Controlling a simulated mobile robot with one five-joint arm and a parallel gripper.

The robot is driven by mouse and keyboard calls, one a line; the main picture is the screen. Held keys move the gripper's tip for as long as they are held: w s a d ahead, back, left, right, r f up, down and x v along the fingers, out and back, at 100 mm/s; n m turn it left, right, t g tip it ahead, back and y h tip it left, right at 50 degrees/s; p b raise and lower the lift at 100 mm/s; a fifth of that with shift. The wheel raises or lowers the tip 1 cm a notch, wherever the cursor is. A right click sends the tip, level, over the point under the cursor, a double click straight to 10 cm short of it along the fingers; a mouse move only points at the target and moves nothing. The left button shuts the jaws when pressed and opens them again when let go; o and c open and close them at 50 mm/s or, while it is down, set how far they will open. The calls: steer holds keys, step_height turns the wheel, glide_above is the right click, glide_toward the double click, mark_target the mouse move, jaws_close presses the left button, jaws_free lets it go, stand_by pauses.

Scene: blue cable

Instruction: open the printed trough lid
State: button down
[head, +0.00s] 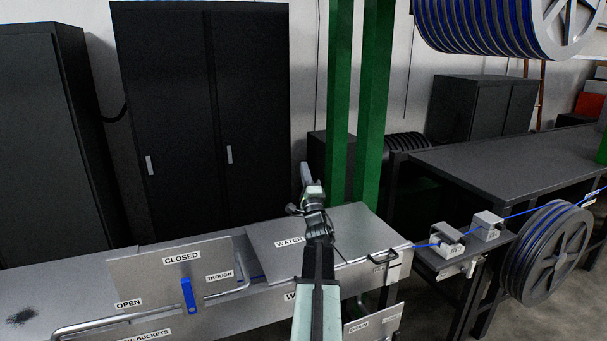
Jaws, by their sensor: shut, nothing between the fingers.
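The trough lid (355,222) is a flat grey plate with a label reading "WATER"; the rest of the label is hidden behind my arm. It appears to lie flat over the right part of the long grey trough (262,310). A dark bar handle (384,258) is at its front right edge. My gripper (306,175) is shut and empty, pointing up. My wrist and forearm hide the lid's middle.
Left of the lid, an upright panel carries a blue lever (188,295) with "OPEN" and "CLOSED" labels. A bent metal pipe (225,293) runs before it. Green posts (372,110) stand behind. A blue cable (520,214) passes through small guide blocks (487,226) at right, near a dark reel (553,250).

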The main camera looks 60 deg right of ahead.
stand_by(0.4)
steer(key=shift+s, duration=0.1)
stand_by(1.1)
step_height(320, 180, down, 14)
steer(key=w+a+b, duration=0.1)
steer(key=b, duration=1.3)
steer(key=shift+w+a, duration=0.15)
steer(key=shift+a, duration=0.25)
